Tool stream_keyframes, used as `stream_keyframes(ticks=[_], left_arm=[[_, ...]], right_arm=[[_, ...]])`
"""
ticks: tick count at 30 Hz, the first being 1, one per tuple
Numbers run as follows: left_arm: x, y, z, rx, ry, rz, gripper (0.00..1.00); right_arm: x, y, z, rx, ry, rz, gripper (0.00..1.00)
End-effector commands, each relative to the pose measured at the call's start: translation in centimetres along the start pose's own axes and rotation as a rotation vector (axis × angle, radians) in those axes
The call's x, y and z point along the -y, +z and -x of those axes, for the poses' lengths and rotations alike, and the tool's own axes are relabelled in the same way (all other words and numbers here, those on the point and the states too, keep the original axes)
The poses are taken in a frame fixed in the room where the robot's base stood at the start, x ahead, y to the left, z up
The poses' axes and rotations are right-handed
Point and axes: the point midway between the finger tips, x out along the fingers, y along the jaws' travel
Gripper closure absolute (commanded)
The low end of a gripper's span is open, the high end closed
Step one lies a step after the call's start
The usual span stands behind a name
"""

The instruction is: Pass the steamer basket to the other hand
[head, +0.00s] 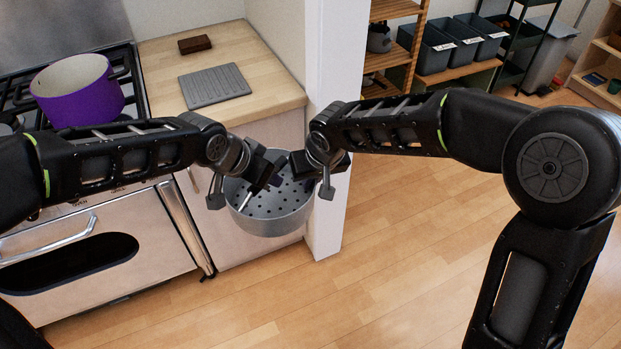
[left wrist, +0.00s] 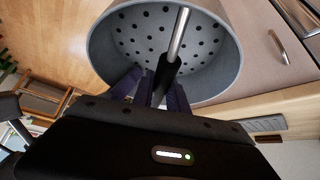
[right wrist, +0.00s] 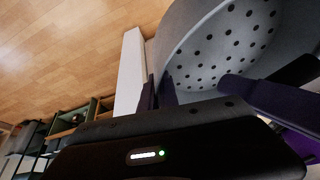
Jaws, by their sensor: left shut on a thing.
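The steamer basket (head: 272,215) is a grey round pan with holes in its floor, held in the air in front of the counter. My left gripper (head: 262,182) is shut on its central handle; the left wrist view shows the dark grip of the steel post (left wrist: 180,35) between the fingers. My right gripper (head: 304,170) is at the basket's right rim. In the right wrist view its fingers (right wrist: 159,92) lie on either side of the basket wall (right wrist: 185,45). Whether they press on it cannot be told.
A purple pot (head: 78,92) stands on the range at the left. A grey ridged board (head: 214,86) and a small brown block (head: 195,44) lie on the wooden counter. A white post (head: 335,60) stands close behind the basket. The floor at the right is open.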

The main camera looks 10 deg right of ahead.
Motion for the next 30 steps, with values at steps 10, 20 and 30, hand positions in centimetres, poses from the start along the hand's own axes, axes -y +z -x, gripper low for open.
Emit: stream_keyframes(ticks=[10,20,30], left_arm=[[0.05,-0.01,0.05,0.0,-0.001,0.001,1.0],[0.06,0.01,0.05,0.001,-0.001,0.001,1.0],[0.05,0.02,0.04,0.001,-0.001,0.001,0.69]], right_arm=[[-0.17,0.0,-0.02,0.001,0.002,-0.003,1.0],[-0.21,0.0,-0.03,0.001,0.003,-0.003,1.0],[-0.15,-0.08,0.03,-0.001,0.002,-0.003,1.0]])
